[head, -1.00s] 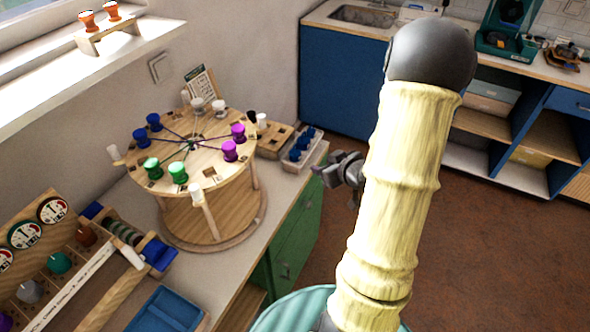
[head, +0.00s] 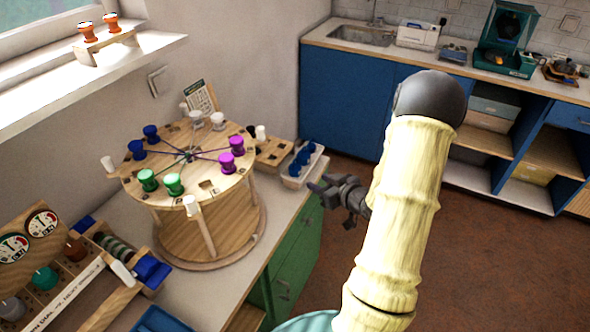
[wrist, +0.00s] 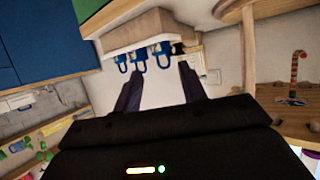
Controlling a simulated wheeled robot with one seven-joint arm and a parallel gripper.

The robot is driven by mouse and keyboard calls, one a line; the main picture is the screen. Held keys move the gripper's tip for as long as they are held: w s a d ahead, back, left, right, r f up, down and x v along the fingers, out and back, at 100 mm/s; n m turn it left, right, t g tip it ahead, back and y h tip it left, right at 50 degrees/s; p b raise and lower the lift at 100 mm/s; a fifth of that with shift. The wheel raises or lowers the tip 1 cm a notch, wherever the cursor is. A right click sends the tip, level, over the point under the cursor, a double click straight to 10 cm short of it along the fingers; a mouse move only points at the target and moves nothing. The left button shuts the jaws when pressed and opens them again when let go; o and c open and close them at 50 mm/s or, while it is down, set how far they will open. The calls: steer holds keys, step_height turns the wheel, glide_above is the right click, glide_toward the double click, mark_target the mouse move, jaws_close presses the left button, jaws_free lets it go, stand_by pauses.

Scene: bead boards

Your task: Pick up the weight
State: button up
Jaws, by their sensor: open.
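Several blue pieces (head: 303,158), which look like the weights, stand in a row in a pale tray (head: 291,183) at the counter's right edge. In the wrist view blue pieces with loop-like shapes (wrist: 138,58) show at the tray (wrist: 128,32), just beyond the fingertips. I cannot tell which one is the task's weight. My gripper (head: 318,188) is right of the tray in the head view, apart from it. In the wrist view my gripper (wrist: 158,78) has its fingers spread with nothing between them.
A round wooden braiding stand (head: 205,222) with coloured bobbins stands left of the tray. A board with dials (head: 42,222) is at the lower left. Floor (head: 490,260) is open at right.

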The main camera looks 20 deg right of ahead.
mark_target(299, 170)
steer(key=x, duration=0.6)
steer(key=shift+w+f, duration=0.15)
steer(key=shift+w, duration=0.2)
steer(key=shift+r+p+x, duration=0.15)
steer(key=shift+p+x, duration=0.1)
steer(key=shift+x, duration=0.6)
steer(key=shift+r+p+x, duration=0.15)
steer(key=shift+p+x, duration=0.15)
steer(key=shift+x, duration=0.6)
steer(key=shift+r+p+x, duration=0.2)
steer(key=shift+p+x, duration=0.05)
steer(key=shift+x, duration=0.6)
steer(key=shift+w, duration=0.15)
steer(key=c, duration=0.8)
steer(key=shift+r, duration=5.05)
